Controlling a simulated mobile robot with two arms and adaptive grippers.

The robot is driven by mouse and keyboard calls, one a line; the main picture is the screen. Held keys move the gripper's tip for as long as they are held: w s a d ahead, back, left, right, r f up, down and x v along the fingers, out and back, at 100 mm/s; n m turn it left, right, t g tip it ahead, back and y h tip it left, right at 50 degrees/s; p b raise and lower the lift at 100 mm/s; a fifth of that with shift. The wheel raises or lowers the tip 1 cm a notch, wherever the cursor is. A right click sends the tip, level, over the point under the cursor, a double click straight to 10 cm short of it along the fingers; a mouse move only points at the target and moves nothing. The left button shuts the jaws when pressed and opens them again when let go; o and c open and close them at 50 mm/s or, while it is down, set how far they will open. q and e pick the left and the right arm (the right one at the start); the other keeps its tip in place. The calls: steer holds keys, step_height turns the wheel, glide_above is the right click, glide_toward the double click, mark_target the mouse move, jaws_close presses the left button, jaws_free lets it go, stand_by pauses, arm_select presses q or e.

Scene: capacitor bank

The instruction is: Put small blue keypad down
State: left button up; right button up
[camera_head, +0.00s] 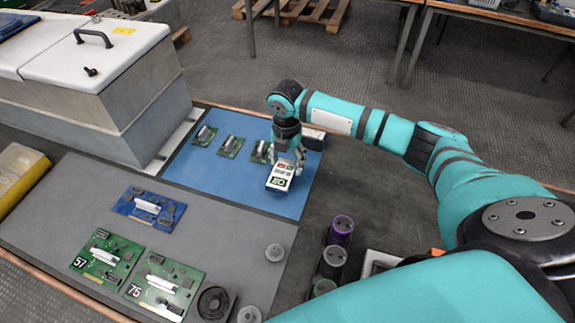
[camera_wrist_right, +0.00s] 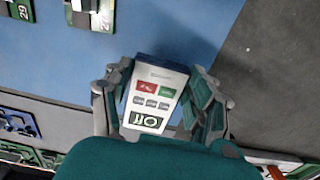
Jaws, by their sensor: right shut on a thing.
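The small keypad (camera_head: 281,176) has a white face with a red key, a green key, grey keys and a green label, with dark blue sides. It also shows in the right wrist view (camera_wrist_right: 155,98). My right gripper (camera_head: 290,160) is shut on it, one finger on each side, as the right wrist view (camera_wrist_right: 158,100) shows. The keypad is over the blue mat (camera_head: 210,178), near its right part. I cannot tell whether it touches the mat. My left gripper is not in view.
Several green circuit boards (camera_head: 230,146) lie along the back of the blue mat. A blue board (camera_head: 149,208) and green boards (camera_head: 105,257) lie on the grey mat (camera_head: 60,205). A white-lidded box (camera_head: 100,60) stands at the back left.

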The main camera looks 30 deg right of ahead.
mark_target(287, 163)
steer(key=shift+d+f, duration=0.15)
steer(key=shift+f, duration=1.6)
steer(key=shift+f, duration=0.1)
steer(key=o, duration=1.2)
step_height(287, 163, up, 12)
steer(key=shift+r, duration=0.1)
